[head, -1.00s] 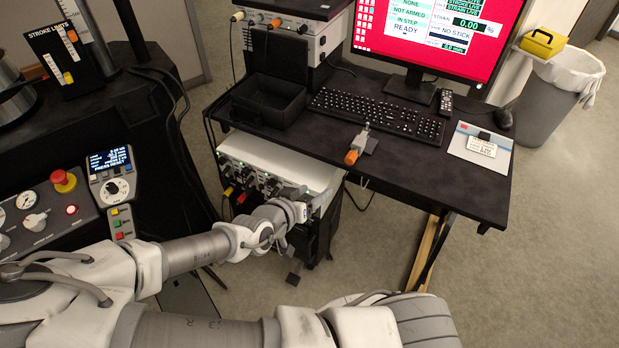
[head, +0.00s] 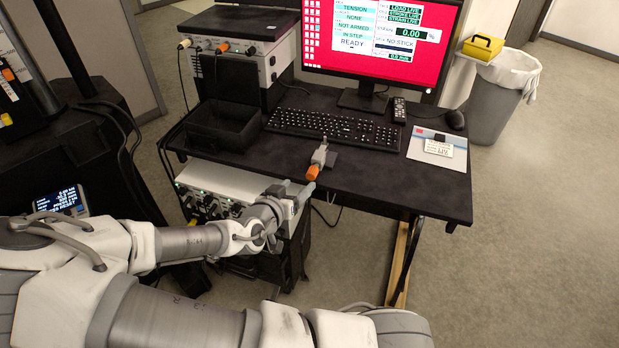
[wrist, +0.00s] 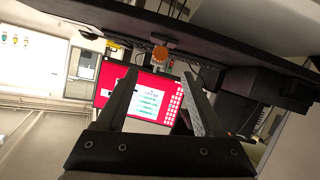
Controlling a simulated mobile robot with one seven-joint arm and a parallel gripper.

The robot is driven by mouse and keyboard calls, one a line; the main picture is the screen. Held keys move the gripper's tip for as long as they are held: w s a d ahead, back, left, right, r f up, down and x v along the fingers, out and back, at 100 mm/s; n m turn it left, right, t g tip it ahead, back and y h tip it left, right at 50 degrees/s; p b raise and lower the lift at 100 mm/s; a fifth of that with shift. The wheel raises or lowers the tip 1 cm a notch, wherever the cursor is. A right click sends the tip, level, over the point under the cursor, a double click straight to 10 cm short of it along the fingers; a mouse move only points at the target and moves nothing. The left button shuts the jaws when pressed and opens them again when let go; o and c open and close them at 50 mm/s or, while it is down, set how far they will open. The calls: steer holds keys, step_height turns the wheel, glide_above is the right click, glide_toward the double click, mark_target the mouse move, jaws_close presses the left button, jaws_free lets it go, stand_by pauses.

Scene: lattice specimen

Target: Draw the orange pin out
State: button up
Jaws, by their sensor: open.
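The orange pin (head: 313,173) sticks out toward me from a small grey fixture (head: 320,155) at the front edge of the black desk. In the wrist view the orange pin (wrist: 162,57) shows between and beyond the fingertips. My gripper (head: 291,189) is open and empty, in front of the desk edge, a little left of and below the pin in the head view. The two dark fingers of my gripper (wrist: 160,72) are apart in the wrist view. No contact with the pin shows.
The black desk (head: 400,178) holds a keyboard (head: 335,130), a monitor (head: 385,50), a black open box (head: 222,125) and a clipboard-like sheet (head: 437,148). An instrument rack (head: 215,195) stands below its left side. A bin (head: 503,95) stands right.

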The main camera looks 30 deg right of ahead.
mark_target(310, 175)
steer(key=b+x, duration=0.1)
steer(key=x, duration=0.8)
steer(key=shift+s, duration=0.1)
jaws_close()
stand_by(0.5)
